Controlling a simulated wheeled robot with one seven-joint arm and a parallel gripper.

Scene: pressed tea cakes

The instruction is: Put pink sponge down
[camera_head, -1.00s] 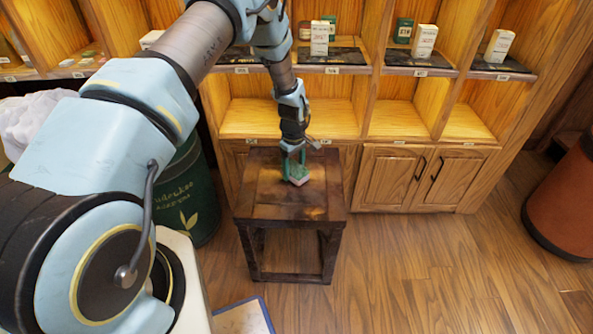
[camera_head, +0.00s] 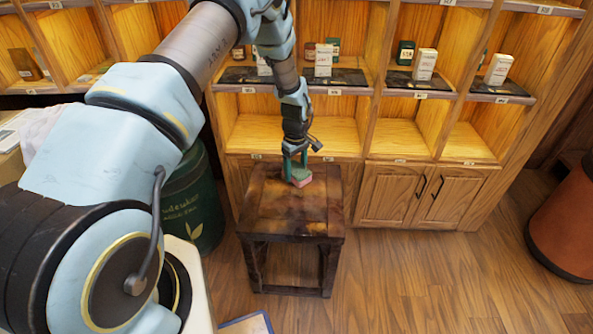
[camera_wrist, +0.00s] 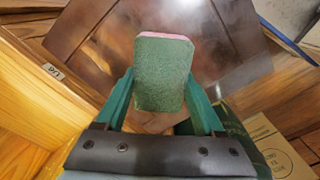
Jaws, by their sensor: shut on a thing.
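The pink sponge (camera_head: 302,182) has a green scouring face and shows at the far part of a dark wooden stool's top (camera_head: 290,217) in the head view. My gripper (camera_head: 297,162) points down and is shut on the sponge. In the wrist view the sponge (camera_wrist: 163,72) shows its green face, with a thin pink edge, between the green fingers of my gripper (camera_wrist: 160,98). The stool top lies beneath it. I cannot tell whether the sponge touches the stool.
Wooden shelves with small boxes (camera_head: 424,64) stand behind the stool, above closed cabinet doors (camera_head: 403,196). A green bin (camera_head: 190,205) is left of the stool. An orange-brown round container (camera_head: 565,225) is at the right. The floor right of the stool is clear.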

